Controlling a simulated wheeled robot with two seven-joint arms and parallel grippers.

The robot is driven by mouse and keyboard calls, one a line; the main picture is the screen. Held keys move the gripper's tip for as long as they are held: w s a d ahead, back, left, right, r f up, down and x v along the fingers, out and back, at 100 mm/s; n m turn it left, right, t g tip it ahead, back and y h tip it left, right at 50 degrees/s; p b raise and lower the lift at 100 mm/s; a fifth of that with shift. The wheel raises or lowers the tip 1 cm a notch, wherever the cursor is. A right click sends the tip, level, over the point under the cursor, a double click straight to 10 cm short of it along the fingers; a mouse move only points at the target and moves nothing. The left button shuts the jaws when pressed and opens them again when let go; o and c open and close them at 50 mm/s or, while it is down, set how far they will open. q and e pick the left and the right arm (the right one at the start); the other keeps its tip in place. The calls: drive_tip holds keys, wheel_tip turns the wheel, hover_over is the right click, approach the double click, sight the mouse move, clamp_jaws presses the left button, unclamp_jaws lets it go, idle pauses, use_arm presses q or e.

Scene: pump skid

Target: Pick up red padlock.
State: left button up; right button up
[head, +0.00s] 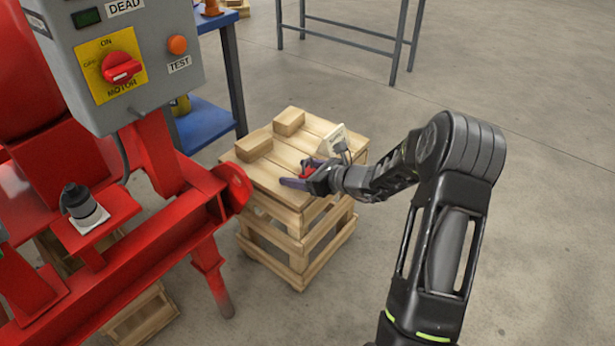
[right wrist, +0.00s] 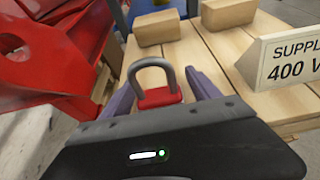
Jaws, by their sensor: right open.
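The red padlock (right wrist: 160,97) with its grey shackle shows in the right wrist view, between the two purple fingers of my right gripper (right wrist: 161,77). Its shackle points up in that picture, and its lower part is hidden by the gripper body. The fingers are open, with a gap visible on each side of the padlock. My left gripper is not in view.
The stacked wooden crate (head: 264,180) bears two wooden blocks (head: 289,121) and a white sign (right wrist: 292,60) reading "SUPPL… 400 V", close to my gripper. The red pump frame (head: 160,240) with its grey motor switch box (head: 150,85) stands left. Open floor lies right.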

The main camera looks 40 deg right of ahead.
drive_tip(key=shift+c, duration=0.3)
clamp_jaws()
idle(0.6)
